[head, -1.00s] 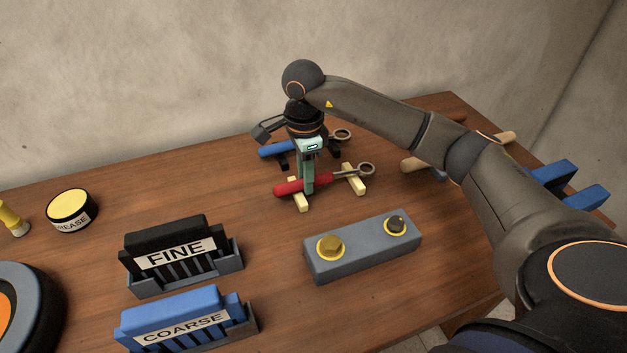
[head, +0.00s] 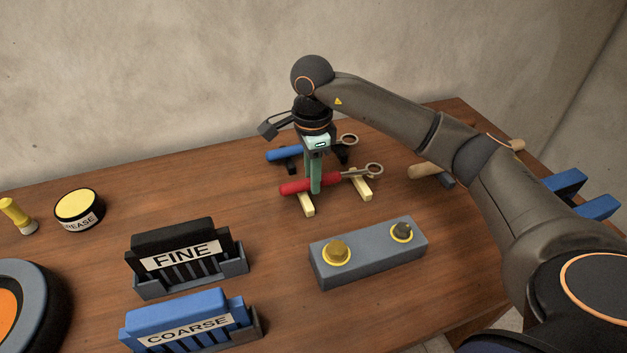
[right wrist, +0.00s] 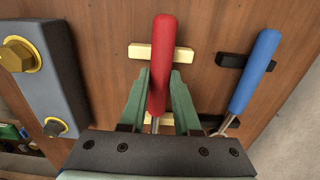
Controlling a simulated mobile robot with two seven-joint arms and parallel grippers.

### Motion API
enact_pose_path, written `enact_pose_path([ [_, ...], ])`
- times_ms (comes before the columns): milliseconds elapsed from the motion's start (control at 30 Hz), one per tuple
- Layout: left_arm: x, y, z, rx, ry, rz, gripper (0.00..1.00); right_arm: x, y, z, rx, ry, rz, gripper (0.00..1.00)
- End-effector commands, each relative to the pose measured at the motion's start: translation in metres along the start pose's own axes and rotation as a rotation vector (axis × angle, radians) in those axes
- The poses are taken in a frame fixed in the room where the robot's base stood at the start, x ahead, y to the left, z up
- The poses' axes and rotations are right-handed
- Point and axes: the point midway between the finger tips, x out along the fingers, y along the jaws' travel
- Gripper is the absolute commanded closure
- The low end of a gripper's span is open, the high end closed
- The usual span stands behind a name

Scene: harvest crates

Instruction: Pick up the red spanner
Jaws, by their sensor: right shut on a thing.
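The red spanner (head: 296,187), with a red handle and a grey ring end, is held slightly above two pale cradle blocks (head: 307,208) on the workbench. My right gripper (head: 315,187) points down and is shut on the spanner's handle. In the right wrist view, the green fingers (right wrist: 158,105) stand on both sides of the red handle (right wrist: 162,60), with a pale block (right wrist: 183,54) beneath it. My left gripper is in neither view.
A blue-handled spanner (head: 284,153) lies close behind on dark blocks. A grey block with two bolts (head: 370,262) stands in front. FINE (head: 180,255) and COARSE (head: 190,322) holders and a grease tin (head: 80,207) are to the left. The wall (head: 150,80) closes the back.

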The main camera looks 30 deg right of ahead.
Motion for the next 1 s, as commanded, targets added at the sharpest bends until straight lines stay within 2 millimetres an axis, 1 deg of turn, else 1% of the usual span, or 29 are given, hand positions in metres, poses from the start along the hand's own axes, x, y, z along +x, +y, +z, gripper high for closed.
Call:
enact_pose_path([
  [33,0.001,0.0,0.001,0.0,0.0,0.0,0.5,-0.011,-0.002,0.0,0.0,-0.003,-0.007,1.0],
  [67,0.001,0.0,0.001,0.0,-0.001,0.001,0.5,-0.017,-0.001,0.0,0.0,-0.003,-0.007,1.0],
  [167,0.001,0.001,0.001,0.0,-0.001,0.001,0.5,-0.038,0.016,-0.004,-0.002,-0.001,-0.008,1.0],
  [333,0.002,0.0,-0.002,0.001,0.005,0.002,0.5,-0.081,0.051,-0.011,-0.002,0.0,-0.01,1.0],
  [500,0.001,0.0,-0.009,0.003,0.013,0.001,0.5,-0.095,0.088,-0.019,-0.001,0.001,-0.006,1.0],
  [700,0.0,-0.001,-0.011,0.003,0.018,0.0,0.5,-0.109,0.12,-0.025,0.0,0.001,-0.004,1.0],
  [833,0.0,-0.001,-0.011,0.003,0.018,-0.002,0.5,-0.114,0.132,-0.027,0.0,-0.001,-0.003,1.0],
  [1000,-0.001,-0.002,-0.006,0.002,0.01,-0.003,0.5,-0.116,0.137,-0.028,0.002,-0.001,-0.001,1.0],
])
